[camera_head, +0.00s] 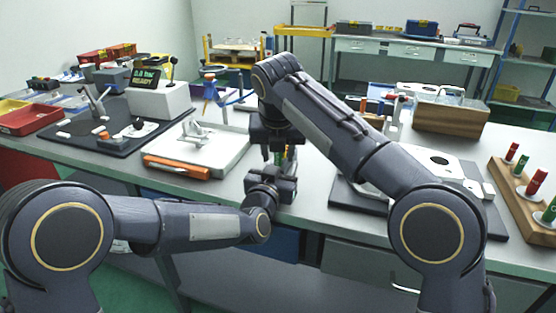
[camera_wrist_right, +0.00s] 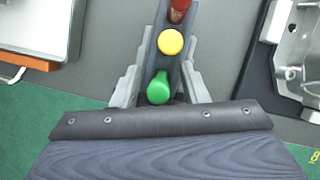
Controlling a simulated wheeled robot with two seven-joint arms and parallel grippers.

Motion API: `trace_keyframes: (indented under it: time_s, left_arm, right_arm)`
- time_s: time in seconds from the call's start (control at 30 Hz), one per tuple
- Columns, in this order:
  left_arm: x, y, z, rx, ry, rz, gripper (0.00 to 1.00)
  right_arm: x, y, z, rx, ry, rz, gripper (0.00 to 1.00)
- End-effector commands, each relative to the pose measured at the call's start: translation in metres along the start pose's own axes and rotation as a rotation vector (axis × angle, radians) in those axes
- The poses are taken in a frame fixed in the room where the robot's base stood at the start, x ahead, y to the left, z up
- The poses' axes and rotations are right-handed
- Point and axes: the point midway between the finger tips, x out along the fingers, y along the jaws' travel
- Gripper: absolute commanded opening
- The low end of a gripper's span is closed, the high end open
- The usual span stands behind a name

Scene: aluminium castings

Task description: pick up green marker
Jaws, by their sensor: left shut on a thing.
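The green marker (camera_wrist_right: 158,90) shows end-on in the right wrist view, in a dark narrow holder (camera_wrist_right: 150,62) with a yellow marker (camera_wrist_right: 171,42) and a red marker (camera_wrist_right: 180,10) beyond it. My right gripper (camera_wrist_right: 165,72) is open, its grey fingers on either side of the holder, with the green marker between them near the palm. In the head view my right gripper (camera_head: 277,150) points down near the table's front edge. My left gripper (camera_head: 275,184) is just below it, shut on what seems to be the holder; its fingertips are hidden.
A white tray (camera_head: 232,158) with a casting and an orange-handled tool (camera_head: 176,167) lie left of the grippers. A dark mat (camera_head: 345,193) is to the right. A wooden block (camera_head: 530,208) with red and green pieces stands at far right.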

Motion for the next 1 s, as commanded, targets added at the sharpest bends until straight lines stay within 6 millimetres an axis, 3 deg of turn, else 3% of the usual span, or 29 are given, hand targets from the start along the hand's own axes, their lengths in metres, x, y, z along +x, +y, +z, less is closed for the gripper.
trace_keyframes:
  time_s: [0.03, 0.3, 0.67, 1.0]
  left_arm:
    - [0.000, 0.000, -0.001, 0.000, 0.001, 0.000, 0.14]
    - [0.000, 0.000, -0.001, 0.000, 0.001, 0.000, 0.14]
    - [0.000, 0.000, -0.001, 0.000, 0.001, 0.000, 0.14]
    - [0.000, 0.000, 0.000, 0.000, 0.001, 0.000, 0.14]
  right_arm:
    - [0.000, 0.000, 0.000, 0.000, 0.000, 0.000, 0.35]
    - [0.000, 0.000, 0.000, 0.000, 0.000, 0.000, 0.00]
    - [-0.003, 0.000, 0.002, 0.000, -0.001, 0.000, 0.00]
    - [-0.042, 0.002, 0.018, 0.001, -0.003, 0.003, 0.00]
